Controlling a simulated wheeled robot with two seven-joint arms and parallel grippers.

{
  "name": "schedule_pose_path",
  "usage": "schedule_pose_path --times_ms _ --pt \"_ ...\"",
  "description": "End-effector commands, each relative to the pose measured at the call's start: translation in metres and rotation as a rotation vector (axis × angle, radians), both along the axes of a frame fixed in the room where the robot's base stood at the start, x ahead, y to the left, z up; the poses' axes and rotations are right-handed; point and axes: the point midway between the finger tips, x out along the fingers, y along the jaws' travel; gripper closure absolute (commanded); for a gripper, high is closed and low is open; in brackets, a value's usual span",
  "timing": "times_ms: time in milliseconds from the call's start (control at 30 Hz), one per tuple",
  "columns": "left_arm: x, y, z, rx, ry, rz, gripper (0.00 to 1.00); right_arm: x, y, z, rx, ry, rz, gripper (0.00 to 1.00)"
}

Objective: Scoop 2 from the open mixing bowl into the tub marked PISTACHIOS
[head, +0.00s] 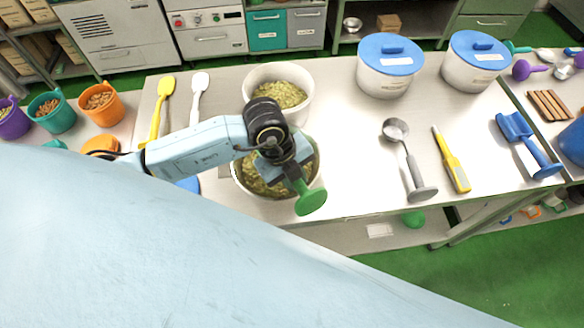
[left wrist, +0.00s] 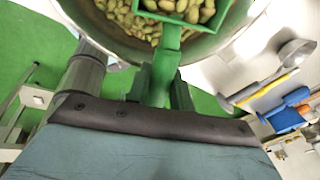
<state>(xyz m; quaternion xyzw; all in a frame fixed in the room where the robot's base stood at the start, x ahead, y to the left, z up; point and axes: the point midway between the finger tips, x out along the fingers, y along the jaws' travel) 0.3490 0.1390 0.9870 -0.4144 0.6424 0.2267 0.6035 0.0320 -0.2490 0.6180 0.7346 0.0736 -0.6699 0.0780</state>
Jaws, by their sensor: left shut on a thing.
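My left gripper (head: 290,165) is shut on the handle of a green scoop (head: 311,199), over the near open bowl (head: 237,178). In the left wrist view the green scoop (left wrist: 163,65) holds pistachios and sits within the rim of the bowl (left wrist: 215,42). More pistachios (left wrist: 125,14) lie around it; I cannot tell whether the scoop touches them. A white open tub (head: 312,100), also with greenish nuts in it, stands just behind; no readable label shows on it. My gripper and forearm hide part of the near bowl. My right gripper is out of view.
Two white tubs with blue lids (head: 390,82) (head: 467,75) stand at the back right. A metal ladle (head: 408,160), a yellow tool (head: 451,160) and a blue scoop (head: 527,145) lie to the right. Yellow (head: 159,112) and white (head: 197,97) spatulas lie left. The table's middle right is clear.

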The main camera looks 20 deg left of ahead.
Motion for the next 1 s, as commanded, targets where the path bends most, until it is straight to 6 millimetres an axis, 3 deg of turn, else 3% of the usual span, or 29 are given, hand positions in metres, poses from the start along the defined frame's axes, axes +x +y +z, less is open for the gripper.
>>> schedule_pose_path --times_ms 300,600,1000 --pt "-0.014 -0.020 0.018 0.114 -0.093 -0.003 1.00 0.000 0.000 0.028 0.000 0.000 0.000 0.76" --pt "-0.015 -0.021 0.046 0.139 -0.109 -0.001 1.00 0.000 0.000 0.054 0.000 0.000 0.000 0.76" --pt "-0.017 -0.024 0.068 0.161 -0.126 -0.001 1.00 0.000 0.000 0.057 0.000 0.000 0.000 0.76"
